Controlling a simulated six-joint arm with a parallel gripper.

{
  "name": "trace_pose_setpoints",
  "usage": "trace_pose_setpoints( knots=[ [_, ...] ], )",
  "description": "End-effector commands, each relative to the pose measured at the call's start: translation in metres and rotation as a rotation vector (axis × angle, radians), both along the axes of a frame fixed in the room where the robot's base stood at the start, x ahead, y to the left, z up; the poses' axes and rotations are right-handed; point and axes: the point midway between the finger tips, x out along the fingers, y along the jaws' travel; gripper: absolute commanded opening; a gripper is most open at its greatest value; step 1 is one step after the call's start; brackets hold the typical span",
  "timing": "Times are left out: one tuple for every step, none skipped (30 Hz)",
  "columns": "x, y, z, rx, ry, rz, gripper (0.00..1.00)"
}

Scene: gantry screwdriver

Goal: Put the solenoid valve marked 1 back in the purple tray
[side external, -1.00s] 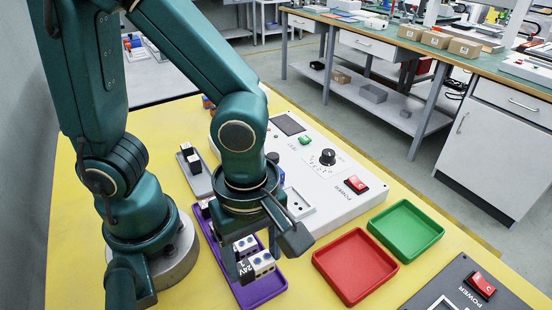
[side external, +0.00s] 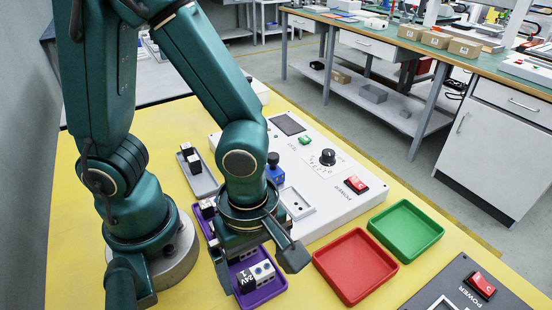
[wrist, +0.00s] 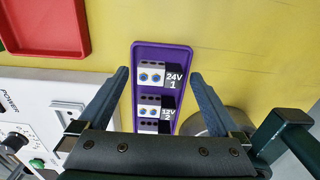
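The solenoid valve marked 1 (wrist: 152,76) has a black part lettered "24V 1" and a white part with two blue ports. It sits in the purple tray (wrist: 163,51), at the end nearer the side camera. It also shows in the side view (side external: 262,271). My gripper (wrist: 161,78) is open above the tray, its fingers wide apart on either side of the valve with clear gaps to it. A second valve marked "12V 2" (wrist: 150,111) is behind it in the same tray. In the side view my gripper hides part of the tray.
A white panel (side external: 330,205) stands close to the tray on the right. A red tray (side external: 355,267) and a green tray (side external: 406,230) lie empty farther right. A grey tray (side external: 203,184) with black-and-white parts lies behind. Yellow table is bare beside the trays.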

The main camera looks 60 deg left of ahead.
Motion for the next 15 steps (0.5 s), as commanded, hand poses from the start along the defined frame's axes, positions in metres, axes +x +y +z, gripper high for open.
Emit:
trace_pose_setpoints(
  knots=[
    [0.000,0.000,0.001,0.000,0.000,0.000,0.99],
    [0.000,0.000,0.001,0.000,-0.001,0.000,0.99],
    [0.000,0.000,0.003,-0.001,-0.001,0.000,0.99],
    [0.000,0.000,0.004,-0.001,-0.002,0.000,0.99],
    [0.001,-0.001,0.006,-0.003,-0.004,0.000,0.99],
    [0.001,-0.001,0.010,-0.003,-0.004,0.000,0.99],
    [0.001,-0.001,0.014,-0.004,-0.006,0.000,0.99],
    [0.002,-0.001,0.018,-0.005,-0.007,0.000,0.99],
    [0.002,-0.001,0.024,-0.005,-0.008,0.000,0.99],
    [0.002,-0.001,0.028,-0.005,-0.008,0.000,0.99],
    [0.002,-0.001,0.034,-0.006,-0.009,0.000,0.99],
    [0.002,-0.001,0.041,-0.006,-0.009,0.000,0.99],
    [0.002,-0.002,0.046,-0.006,-0.009,0.000,0.99],
    [0.002,-0.001,0.052,-0.006,-0.009,0.000,0.99],
    [0.002,-0.001,0.059,-0.006,-0.008,0.000,0.99]
  ],
)
